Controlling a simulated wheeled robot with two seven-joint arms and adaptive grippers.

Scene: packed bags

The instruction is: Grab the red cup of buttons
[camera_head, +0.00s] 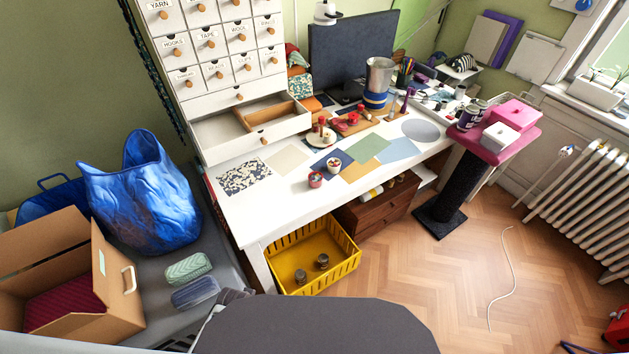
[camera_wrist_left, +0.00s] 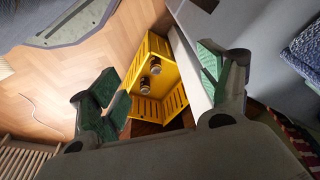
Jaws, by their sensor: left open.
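Beyond the fingers that view shows the yellow crate, not the red cup.
The yellow crate (camera_head: 350,264) with two jars stands on the floor below the table edge; it also shows in the left wrist view (camera_wrist_left: 172,104). A blue bag (camera_head: 145,200) and an open cardboard box (camera_head: 125,290) stand at left. An open drawer (camera_head: 285,128) juts over the table.

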